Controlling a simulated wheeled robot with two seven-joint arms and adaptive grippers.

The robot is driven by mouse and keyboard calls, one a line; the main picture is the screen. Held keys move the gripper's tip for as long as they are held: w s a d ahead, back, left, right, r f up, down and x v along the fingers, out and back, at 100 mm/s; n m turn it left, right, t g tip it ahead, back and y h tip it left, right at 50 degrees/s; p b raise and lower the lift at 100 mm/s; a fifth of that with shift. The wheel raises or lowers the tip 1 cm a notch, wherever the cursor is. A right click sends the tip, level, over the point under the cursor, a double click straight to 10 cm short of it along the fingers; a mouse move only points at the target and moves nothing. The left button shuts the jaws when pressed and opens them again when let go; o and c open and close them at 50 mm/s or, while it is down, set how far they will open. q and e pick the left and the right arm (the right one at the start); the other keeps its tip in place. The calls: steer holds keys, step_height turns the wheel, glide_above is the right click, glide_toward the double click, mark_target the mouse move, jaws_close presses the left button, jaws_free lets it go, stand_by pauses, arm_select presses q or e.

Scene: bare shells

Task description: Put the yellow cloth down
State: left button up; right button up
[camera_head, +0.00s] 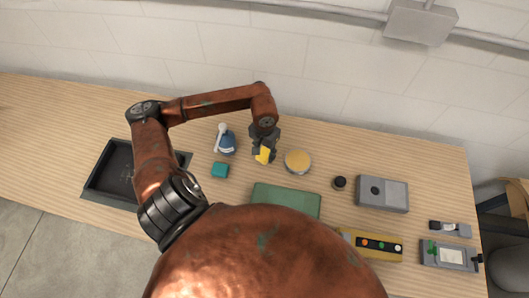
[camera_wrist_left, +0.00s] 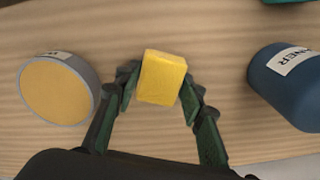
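The yellow cloth (camera_head: 264,155) looks like a small folded block at the tip of my left gripper (camera_head: 263,150). In the left wrist view the cloth (camera_wrist_left: 161,77) sits between the two dark green fingers of the left gripper (camera_wrist_left: 159,90), which press on it from both sides. The cloth is over the wooden table; I cannot tell how far it is above the surface. My right gripper is not in view.
A round tin (camera_head: 298,161) stands just right of the cloth and a blue bottle (camera_head: 225,143) to its left. A teal block (camera_head: 220,170), a green slab (camera_head: 286,200) and a grey box (camera_head: 395,195) lie nearby. A black tray (camera_head: 97,186) is at the left.

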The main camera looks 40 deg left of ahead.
mark_target(264, 153)
arm_select(q)
steer(key=o, duration=0.4)
steer(key=shift+r, duration=0.1)
steer(key=shift+r+p, duration=0.15)
steer(key=shift+p, duration=0.2)
step_height(264, 153, up, 12)
steer(key=shift+f+b, duration=0.1)
steer(key=shift+b, duration=0.3)
